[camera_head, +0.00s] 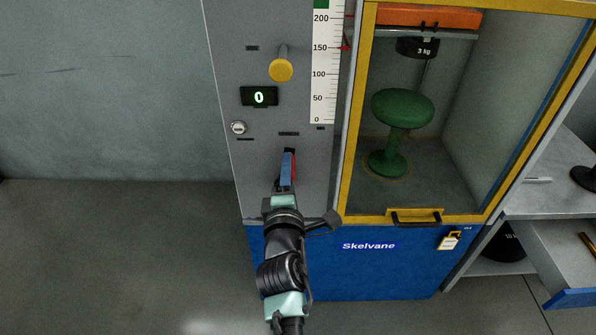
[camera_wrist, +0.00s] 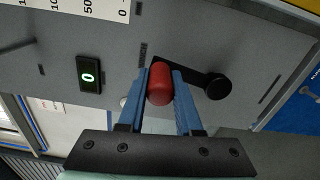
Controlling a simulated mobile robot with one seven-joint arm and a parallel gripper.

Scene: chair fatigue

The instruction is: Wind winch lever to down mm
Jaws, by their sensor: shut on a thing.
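The winch lever has a red grip (camera_wrist: 159,86) and a dark arm running to a round black end (camera_wrist: 217,86) in the wrist view. My gripper (camera_wrist: 159,90) is shut on the red grip, with one blue finger on each side of it. In the head view my gripper (camera_head: 288,168) is at the lower part of the grey panel (camera_head: 250,190), with a bit of red showing beside the fingers. My gripper hides most of the lever there.
A digital display (camera_head: 259,97) reads 0, below a yellow knob (camera_head: 281,69). A yellow-framed cabinet (camera_head: 350,150) holds a green stool (camera_head: 401,110) under a black 3 kg weight (camera_head: 417,47). A padlock tag (camera_head: 450,240) hangs on the blue base. An open drawer (camera_head: 572,298) juts out at right.

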